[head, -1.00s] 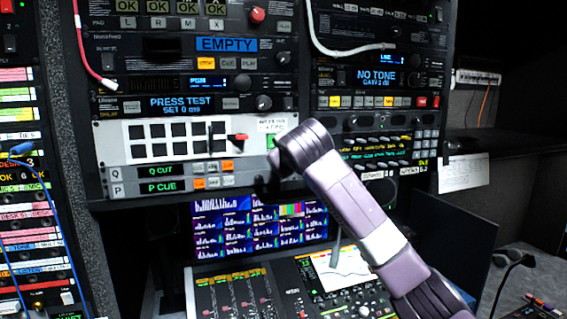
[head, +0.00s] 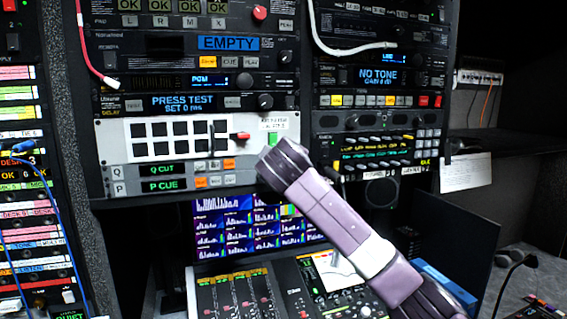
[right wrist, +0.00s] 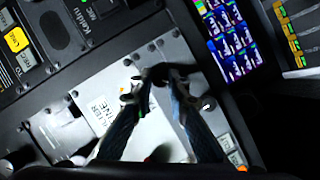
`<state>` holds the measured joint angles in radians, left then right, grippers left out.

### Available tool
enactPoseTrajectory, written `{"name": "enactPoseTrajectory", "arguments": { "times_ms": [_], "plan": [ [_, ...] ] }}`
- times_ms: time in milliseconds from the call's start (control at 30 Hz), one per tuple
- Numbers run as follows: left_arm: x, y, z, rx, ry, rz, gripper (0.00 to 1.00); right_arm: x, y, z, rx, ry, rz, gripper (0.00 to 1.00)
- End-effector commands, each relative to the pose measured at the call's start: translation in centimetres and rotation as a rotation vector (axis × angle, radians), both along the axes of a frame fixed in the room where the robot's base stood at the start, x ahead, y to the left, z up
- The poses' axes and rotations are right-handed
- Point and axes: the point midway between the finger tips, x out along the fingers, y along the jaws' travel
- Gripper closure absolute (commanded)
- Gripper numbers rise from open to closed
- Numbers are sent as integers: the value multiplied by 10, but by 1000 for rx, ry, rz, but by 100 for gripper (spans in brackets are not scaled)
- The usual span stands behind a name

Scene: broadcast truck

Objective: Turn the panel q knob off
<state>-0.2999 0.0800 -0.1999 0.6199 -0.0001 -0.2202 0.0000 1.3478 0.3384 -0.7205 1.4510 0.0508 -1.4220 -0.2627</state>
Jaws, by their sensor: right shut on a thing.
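A second dark knob (right wrist: 208,102) sits beside the right finger. My left gripper is not in view.
A red-capped switch (head: 241,136) and a green button (head: 273,139) are close above my right wrist. Screens (head: 220,225) and a mixing desk (head: 235,292) lie below. A red-and-white cable (head: 90,60) hangs at upper left.

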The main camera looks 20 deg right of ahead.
Motion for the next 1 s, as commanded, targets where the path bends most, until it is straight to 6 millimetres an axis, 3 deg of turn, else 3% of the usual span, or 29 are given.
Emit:
{"name": "enactPoseTrajectory", "arguments": {
  "times_ms": [300, 333, 467, 800, 1000],
  "plan": [
    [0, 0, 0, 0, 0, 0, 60, 0, 0, -2, -2, 4, 0, 100],
    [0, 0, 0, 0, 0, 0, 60, 0, 0, -2, -1, 4, 0, 82],
    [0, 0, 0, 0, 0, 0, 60, 0, 0, -2, -1, 3, 1, 68],
    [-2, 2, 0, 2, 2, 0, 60, -3, 2, 0, 0, -1, 2, 68],
    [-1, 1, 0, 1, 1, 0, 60, -26, 9, 6, 0, -2, 3, 68]
  ]
}}
